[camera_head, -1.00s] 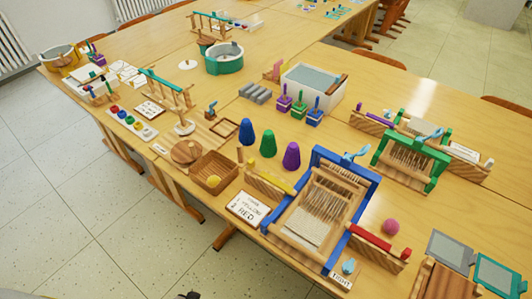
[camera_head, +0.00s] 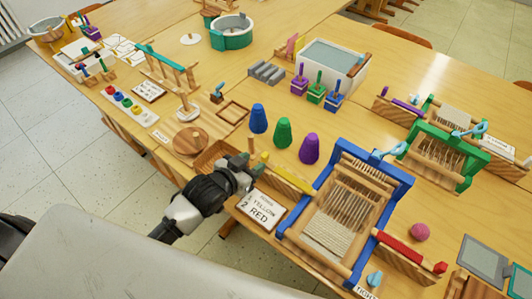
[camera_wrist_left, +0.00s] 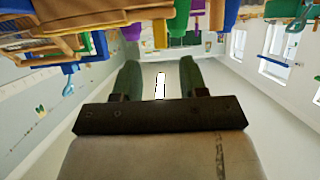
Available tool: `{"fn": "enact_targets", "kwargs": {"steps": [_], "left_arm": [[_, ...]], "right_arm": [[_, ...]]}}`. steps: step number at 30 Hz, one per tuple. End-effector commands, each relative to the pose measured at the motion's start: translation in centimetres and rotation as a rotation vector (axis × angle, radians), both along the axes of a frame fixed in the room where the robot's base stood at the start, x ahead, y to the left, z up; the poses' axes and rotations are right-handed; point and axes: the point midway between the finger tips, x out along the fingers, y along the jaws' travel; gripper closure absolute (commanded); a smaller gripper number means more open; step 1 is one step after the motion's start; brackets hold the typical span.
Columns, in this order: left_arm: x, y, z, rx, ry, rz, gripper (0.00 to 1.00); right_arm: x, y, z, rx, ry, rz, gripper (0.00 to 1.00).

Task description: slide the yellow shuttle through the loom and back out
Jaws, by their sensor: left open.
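The yellow shuttle (camera_head: 292,180) lies on a wooden rest at the left side of the blue loom (camera_head: 325,192), outside its frame. The loom stands tilted to my view, with pale warp threads and partly woven cloth. My left gripper (camera_head: 250,168) is just left of the yellow shuttle, above the table edge, with its fingers pointing toward it. The fingers are apart and empty, as the left wrist view (camera_wrist_left: 160,80) also shows. The gap between fingertips and shuttle is hard to judge. My right gripper is in no view.
A red shuttle (camera_head: 402,246) lies right of the loom. A card reading yellow and red (camera_head: 262,208) lies below the gripper. Blue, green and purple cones (camera_head: 283,132) stand behind. A wooden tray (camera_head: 212,158) is partly hidden by my gripper. A green loom (camera_head: 440,155) stands farther right.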

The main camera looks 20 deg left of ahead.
Motion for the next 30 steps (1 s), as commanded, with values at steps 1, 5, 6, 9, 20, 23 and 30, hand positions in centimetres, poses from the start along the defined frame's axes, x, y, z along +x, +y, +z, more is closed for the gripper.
{"fn": "enact_targets", "kwargs": {"steps": [1, 5, 6, 9, 20, 23, 30], "left_arm": [[1.1, -0.4, -0.3, -0.002, -0.002, 0.0, 0.57], [3.1, -1.1, -1.3, -0.002, 0.0, 0.001, 0.57], [3.6, -1.4, -1.4, -0.001, -0.001, 0.0, 0.57], [4.6, -1.7, -2.0, -0.001, -0.001, 0.0, 0.57], [5.5, -2.1, -2.5, 0.0, 0.001, 0.0, 0.57], [5.5, -2.0, -2.5, 0.0, 0.001, 0.0, 0.6], [5.5, -2.0, -2.5, 0.0, 0.001, 0.0, 0.97]], "right_arm": [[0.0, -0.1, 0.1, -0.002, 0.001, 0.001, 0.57], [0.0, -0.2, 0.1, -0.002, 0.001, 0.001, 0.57], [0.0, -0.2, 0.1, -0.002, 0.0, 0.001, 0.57], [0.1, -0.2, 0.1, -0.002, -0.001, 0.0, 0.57], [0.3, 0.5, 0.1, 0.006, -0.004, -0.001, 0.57], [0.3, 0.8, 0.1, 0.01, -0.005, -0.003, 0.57], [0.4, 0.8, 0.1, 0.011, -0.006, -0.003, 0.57]]}}
